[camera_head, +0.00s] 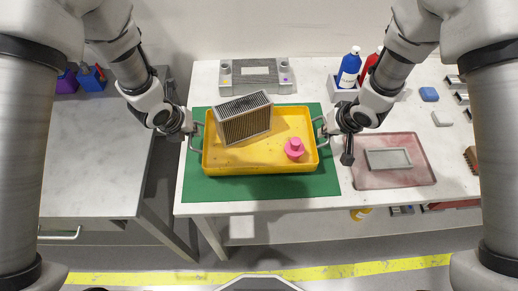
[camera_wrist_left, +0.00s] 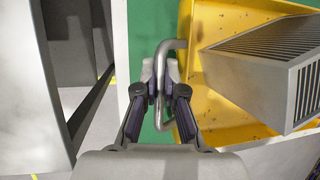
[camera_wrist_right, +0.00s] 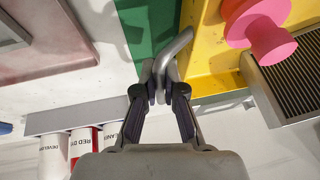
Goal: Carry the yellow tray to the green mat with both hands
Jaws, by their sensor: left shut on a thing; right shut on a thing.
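The yellow tray (camera_head: 255,169) is over the green mat (camera_head: 215,189) in the head view, inside the mat's outline; whether it touches the mat I cannot tell. A grey finned block (camera_head: 243,120) and a pink knobbed piece (camera_head: 294,149) are in the tray. My left gripper (camera_head: 190,131) is shut on the tray's left handle, a bent metal bar (camera_wrist_left: 163,75) in the left wrist view. My right gripper (camera_head: 327,130) is shut on the right handle, which shows in the right wrist view (camera_wrist_right: 168,62). The tray looks roughly level.
A grey fixture (camera_head: 256,75) stands behind the mat. Blue (camera_head: 349,68) and red bottles stand in a white holder at the back right. A separate grey table (camera_head: 95,150) is at the left.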

